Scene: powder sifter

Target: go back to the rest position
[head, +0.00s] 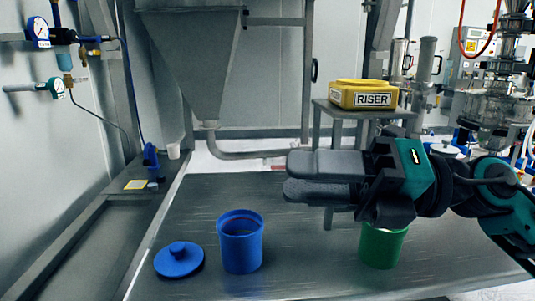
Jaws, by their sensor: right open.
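My right gripper (291,177) comes in from the right and hangs above the table, its fingers pointing left. It is open and empty, with a narrow gap showing between its dark fingers. A green container (382,250) stands upright on the table below the gripper's body, which hides part of its top. A blue container (241,245) stands upright and open at the top, below and left of the fingertips. A blue lid (179,261) with a knob lies on the table left of the blue container, apart from it. My left gripper is not in view.
The dark table (310,268) is clear between the containers. Behind it, a yellow box marked RISER (362,95) sits on a small stand (345,113). A grey hopper (193,60) is at the back. Glass and metal equipment (492,110) stands at the right.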

